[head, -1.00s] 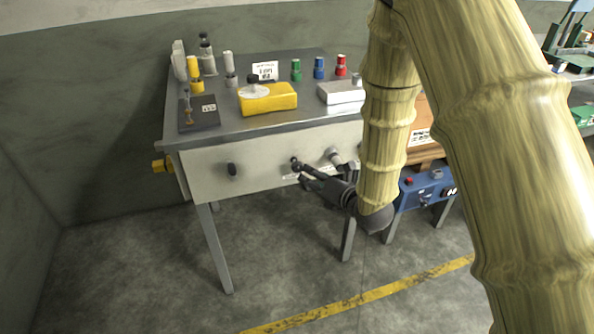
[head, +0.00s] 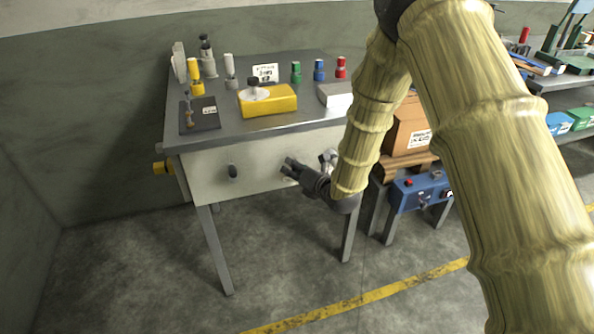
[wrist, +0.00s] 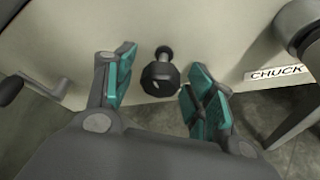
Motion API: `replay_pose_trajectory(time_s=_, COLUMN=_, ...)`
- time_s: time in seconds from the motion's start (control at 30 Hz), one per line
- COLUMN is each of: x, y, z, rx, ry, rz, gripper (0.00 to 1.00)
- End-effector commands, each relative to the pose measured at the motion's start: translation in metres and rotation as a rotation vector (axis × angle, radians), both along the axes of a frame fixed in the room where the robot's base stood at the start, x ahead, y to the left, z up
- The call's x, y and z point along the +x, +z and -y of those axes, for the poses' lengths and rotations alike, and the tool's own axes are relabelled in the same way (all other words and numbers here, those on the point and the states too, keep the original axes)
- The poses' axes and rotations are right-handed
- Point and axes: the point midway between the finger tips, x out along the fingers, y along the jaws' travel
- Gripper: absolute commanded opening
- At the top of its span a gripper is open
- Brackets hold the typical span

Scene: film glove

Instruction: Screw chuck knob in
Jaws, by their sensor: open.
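The chuck knob (wrist: 160,78), black and faceted on a short stem, sticks out of the pale front panel (wrist: 215,30) in the wrist view. A "CHUCK" label (wrist: 275,73) is on the panel to its right. My gripper (wrist: 158,68) is open, with one teal-padded finger on each side of the knob and visible gaps between pads and knob. In the head view my gripper (head: 289,168) is at the front panel of the bench (head: 260,170), and it hides the knob there.
A crank handle (wrist: 45,88) lies left of my fingers, and a grey cylindrical fitting (wrist: 305,25) lies to the right. The bench top holds a yellow block (head: 268,100) and several coloured cylinders. A blue box (head: 420,190) stands low at the right.

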Motion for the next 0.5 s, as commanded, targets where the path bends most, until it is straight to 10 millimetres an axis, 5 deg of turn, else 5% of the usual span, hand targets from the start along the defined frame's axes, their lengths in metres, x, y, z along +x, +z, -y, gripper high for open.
replay_pose_trajectory(time_s=0.17, x=-0.0001, y=0.0, z=0.0, rx=0.0, ry=0.0, rz=0.0, gripper=0.53)
replay_pose_trajectory(time_s=0.4, x=-0.0003, y=0.0, z=0.0001, rx=0.0, ry=0.0, rz=0.0, gripper=0.09)
replay_pose_trajectory(time_s=0.5, x=-0.0003, y=-0.0001, z=0.0003, rx=0.0, ry=0.0, rz=0.0, gripper=0.08)
